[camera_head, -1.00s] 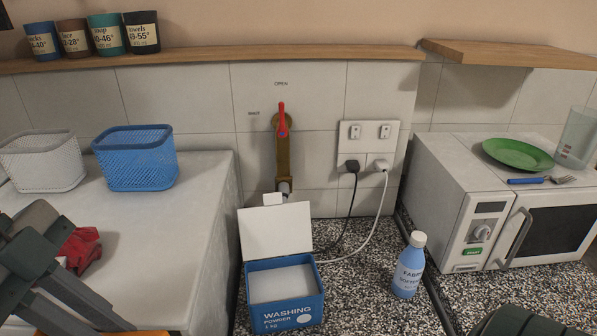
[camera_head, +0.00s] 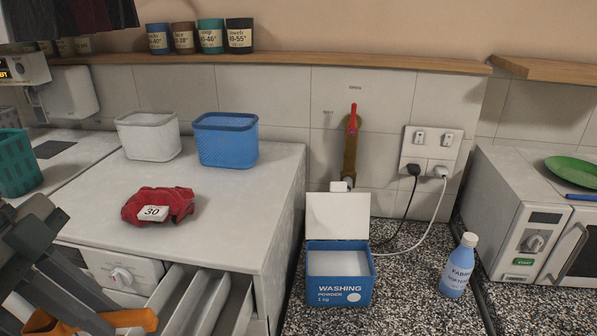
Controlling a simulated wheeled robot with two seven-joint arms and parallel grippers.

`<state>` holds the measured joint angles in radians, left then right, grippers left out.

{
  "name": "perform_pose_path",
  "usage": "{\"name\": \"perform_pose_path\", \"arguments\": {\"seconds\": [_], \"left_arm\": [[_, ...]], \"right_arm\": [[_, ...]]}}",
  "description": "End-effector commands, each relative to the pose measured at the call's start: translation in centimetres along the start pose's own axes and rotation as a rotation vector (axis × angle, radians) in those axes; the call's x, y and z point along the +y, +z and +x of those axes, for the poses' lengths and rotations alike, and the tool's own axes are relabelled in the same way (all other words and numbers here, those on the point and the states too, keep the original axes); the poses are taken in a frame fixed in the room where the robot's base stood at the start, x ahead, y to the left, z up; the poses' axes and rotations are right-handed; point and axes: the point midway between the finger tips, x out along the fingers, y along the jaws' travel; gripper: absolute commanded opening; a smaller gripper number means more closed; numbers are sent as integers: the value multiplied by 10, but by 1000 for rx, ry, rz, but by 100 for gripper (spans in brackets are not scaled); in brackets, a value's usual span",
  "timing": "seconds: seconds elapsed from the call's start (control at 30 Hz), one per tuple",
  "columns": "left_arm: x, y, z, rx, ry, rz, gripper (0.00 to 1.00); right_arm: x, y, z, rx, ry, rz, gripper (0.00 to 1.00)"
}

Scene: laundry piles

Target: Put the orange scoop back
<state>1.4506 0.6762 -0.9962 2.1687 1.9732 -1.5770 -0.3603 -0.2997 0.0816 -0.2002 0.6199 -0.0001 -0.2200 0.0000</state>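My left gripper (camera_head: 78,312) is at the bottom left, with its dark fingers pointing down to the right. The orange scoop (camera_head: 132,319) is at its fingertips, and the gripper appears shut on it. Part of the scoop is hidden by the fingers and the frame's bottom edge. The blue washing powder box (camera_head: 340,290) stands on the speckled worktop with its white lid (camera_head: 338,216) raised and white powder inside. The scoop is well to the left of the box, apart from it. My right gripper is out of view.
A red cloth with a "30" tag (camera_head: 158,206) lies on the white machine top (camera_head: 235,215). An open drawer (camera_head: 205,300) juts out below, between scoop and box. White (camera_head: 148,137) and blue (camera_head: 225,140) baskets stand behind. A softener bottle (camera_head: 458,267) stands right of the box.

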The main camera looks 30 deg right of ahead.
Motion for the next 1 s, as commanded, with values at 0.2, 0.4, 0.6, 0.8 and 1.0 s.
{"name": "perform_pose_path", "arguments": {"seconds": [0.2,0.4,0.6,0.8,1.0], "left_arm": [[-4,40,-11,0,-69,-131,0],[-9,105,-14,-2,-210,-402,0],[-20,176,2,-2,-429,-806,0],[-30,218,20,-1,-606,-1132,0],[-45,240,44,0,-763,-1427,0]], "right_arm": [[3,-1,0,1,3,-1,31],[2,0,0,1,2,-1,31],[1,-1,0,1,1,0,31],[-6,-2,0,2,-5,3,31],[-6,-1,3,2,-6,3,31]]}}
